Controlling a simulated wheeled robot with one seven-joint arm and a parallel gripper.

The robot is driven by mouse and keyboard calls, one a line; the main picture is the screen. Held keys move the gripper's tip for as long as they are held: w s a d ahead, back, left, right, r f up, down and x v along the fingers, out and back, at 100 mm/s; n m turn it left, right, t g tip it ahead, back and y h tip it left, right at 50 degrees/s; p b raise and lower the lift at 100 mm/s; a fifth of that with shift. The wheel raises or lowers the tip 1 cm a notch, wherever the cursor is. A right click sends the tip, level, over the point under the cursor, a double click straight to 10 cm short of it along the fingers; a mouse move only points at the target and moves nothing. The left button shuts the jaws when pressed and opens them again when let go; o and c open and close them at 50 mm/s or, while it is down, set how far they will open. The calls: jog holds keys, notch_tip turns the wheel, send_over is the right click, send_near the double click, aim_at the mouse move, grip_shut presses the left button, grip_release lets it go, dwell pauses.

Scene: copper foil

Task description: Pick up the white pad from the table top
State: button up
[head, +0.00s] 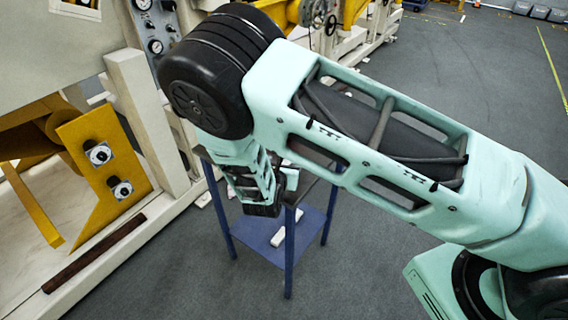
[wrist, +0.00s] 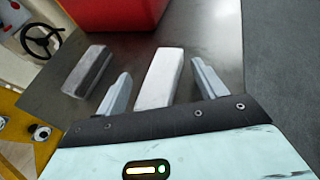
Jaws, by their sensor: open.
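The white pad (wrist: 160,78) lies on the dark grey table top (wrist: 215,32) in the wrist view. It is a long pale block. My gripper (wrist: 161,68) is open, with one finger to the left of the pad and one to the right. A gap shows on both sides, and the pad reaches beyond the fingertips. Whether the fingers are down at the pad's height I cannot tell. In the head view my arm hides the pad and most of the table top.
A grey block with a dark side (wrist: 88,71) lies left of the left finger. A red container (wrist: 110,12) stands behind the pad. The blue table (head: 290,262) has a lower shelf with a white object (head: 291,226) on it. A cream machine frame (head: 143,120) stands close on the left.

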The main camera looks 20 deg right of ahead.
jog(key=c, duration=1.3)
jog(key=shift+c, duration=0.2)
